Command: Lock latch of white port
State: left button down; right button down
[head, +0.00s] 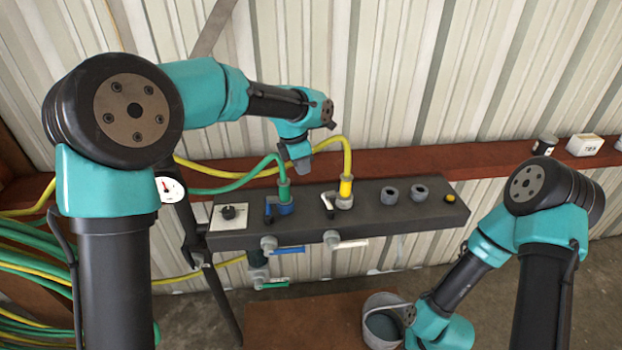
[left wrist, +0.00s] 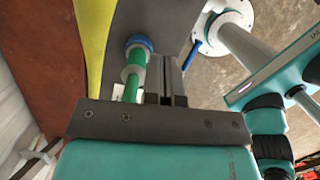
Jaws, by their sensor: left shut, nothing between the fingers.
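The white port (head: 344,203) sits on top of the dark grey manifold bar (head: 300,232), with a yellow hose plugged into it. My left gripper (head: 302,165) is shut and empty, above the bar between the two hoses. Its fingers (left wrist: 166,72) show in the left wrist view, beside the green hose and blue collar. My right gripper is low beside the bucket, its fingers unclear.
Two empty grey sockets (head: 405,193) and a yellow button (head: 450,198) are on the bar's right. A blue-handled valve (head: 288,250) and a white-handled valve (head: 348,244) stick out in front. A bucket (head: 384,322) stands below. The yellow hose (head: 347,155) arches close to my left gripper.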

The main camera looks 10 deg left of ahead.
pick_arm(q)
send_near(328, 206)
jog(key=a+f, duration=0.1)
jog(key=w+a+f, duration=0.1)
jog(key=f, duration=0.1)
jog(key=a+f, duration=0.2)
jog(key=shift+w, duration=0.25)
jog(key=d+f, duration=0.1)
jog(key=w+d+f, duration=0.1)
jog(key=shift+d, duration=0.3)
jog(key=shift+w+d+f, duration=0.15)
jog(key=shift+d+f, duration=0.1)
jog(key=shift+d, duration=0.05)
